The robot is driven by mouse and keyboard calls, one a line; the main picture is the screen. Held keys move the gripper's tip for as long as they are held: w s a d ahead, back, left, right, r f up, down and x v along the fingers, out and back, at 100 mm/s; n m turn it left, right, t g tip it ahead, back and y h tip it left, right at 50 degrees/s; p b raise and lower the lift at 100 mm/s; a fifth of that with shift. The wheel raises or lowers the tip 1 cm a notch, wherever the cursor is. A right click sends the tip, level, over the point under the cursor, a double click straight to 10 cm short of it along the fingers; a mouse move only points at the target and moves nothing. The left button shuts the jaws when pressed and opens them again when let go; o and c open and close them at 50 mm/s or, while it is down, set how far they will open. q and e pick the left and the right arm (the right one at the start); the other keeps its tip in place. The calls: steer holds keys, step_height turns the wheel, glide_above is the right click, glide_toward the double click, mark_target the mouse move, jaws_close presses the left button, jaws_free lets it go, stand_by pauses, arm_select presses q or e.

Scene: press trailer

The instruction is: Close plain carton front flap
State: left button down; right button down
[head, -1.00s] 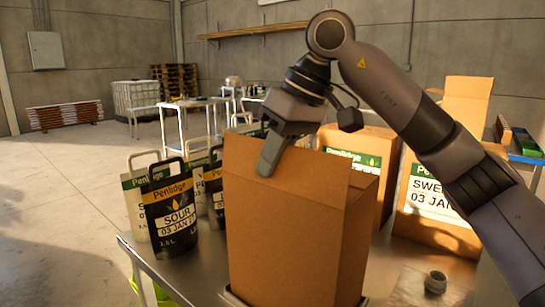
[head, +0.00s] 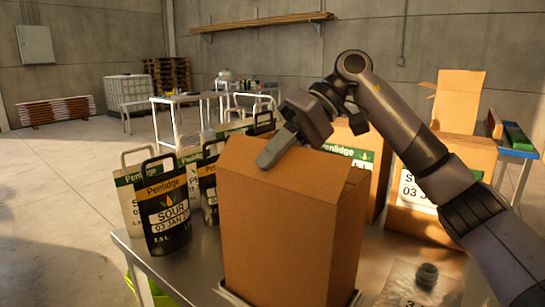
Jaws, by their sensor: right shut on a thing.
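The plain brown carton (head: 280,240) stands upright in the middle front of the head view, its unprinted face towards me. Its front flap (head: 315,172) leans back over the top opening. My right gripper (head: 275,149) comes in from the right and is shut on the front flap near its upper edge, one finger lying across the flap's outer face. The other finger and the carton's inside are hidden. My left gripper is not in view.
Black and white Penlidge pouches (head: 165,205) stand close at the carton's left. Printed cartons (head: 415,190) stand behind and to the right. A clear bag with a dark cap (head: 427,275) lies on the metal table at right front.

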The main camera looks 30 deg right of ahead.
steer(key=shift+y, duration=0.3)
steer(key=c, duration=1.3)
jaws_free()
steer(key=shift+c, duration=0.2)
steer(key=shift+d, duration=0.1)
steer(key=shift+v, duration=3.55)
steer(key=shift+w+r, duration=0.1)
